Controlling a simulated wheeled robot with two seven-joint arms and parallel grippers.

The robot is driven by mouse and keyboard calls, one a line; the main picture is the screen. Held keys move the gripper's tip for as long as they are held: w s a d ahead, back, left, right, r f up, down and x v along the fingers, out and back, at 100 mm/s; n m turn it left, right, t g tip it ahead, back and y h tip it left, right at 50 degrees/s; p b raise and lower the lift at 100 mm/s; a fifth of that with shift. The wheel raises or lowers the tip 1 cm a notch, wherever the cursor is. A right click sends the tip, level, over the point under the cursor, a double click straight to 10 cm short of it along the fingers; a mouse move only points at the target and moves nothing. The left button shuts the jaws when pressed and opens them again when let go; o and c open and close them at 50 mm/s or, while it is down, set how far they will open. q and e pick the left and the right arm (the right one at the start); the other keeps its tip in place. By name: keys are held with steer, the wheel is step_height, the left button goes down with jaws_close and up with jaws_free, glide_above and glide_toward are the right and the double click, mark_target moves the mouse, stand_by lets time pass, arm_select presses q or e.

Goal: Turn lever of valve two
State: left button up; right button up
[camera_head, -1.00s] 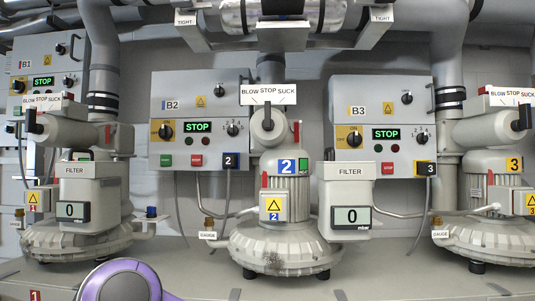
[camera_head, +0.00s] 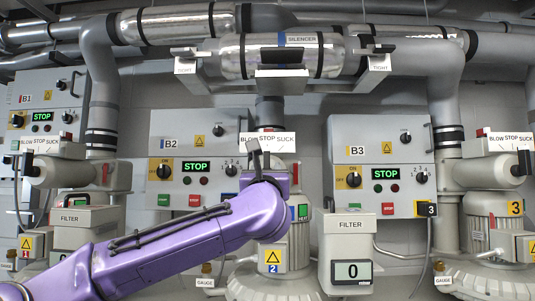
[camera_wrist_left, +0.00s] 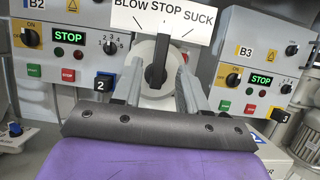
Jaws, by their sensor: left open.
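Valve two shows in the left wrist view as a pale round body (camera_wrist_left: 143,80) with a black lever (camera_wrist_left: 157,62). The lever stands upright, under the word STOP on the BLOW STOP SUCK label (camera_wrist_left: 160,14). My left gripper (camera_wrist_left: 161,76) is open, with one finger on each side of the lever. I cannot tell whether either finger touches it. In the head view my left gripper (camera_head: 257,158) is in front of valve two, below its label (camera_head: 271,139). My purple arm hides the lever and much of blower two there. My right gripper is not in view.
Control boxes B2 (camera_head: 162,127) and B3 (camera_head: 338,133) flank valve two, both showing STOP. A filter box (camera_head: 347,245) stands right of blower two, and another (camera_head: 84,219) lies behind my arm. The silencer pipe (camera_head: 290,58) runs overhead.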

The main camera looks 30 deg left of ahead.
mark_target(267, 167)
arm_select(q)
steer(key=p+x, duration=0.1)
steer(key=x, duration=0.2)
steer(key=shift+s+a+r, duration=0.1)
steer(key=shift+s, duration=0.05)
steer(key=shift+w+a, duration=0.1)
steer(key=shift+w, duration=0.3)
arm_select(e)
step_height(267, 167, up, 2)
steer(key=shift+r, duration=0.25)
arm_select(q)
jaws_close()
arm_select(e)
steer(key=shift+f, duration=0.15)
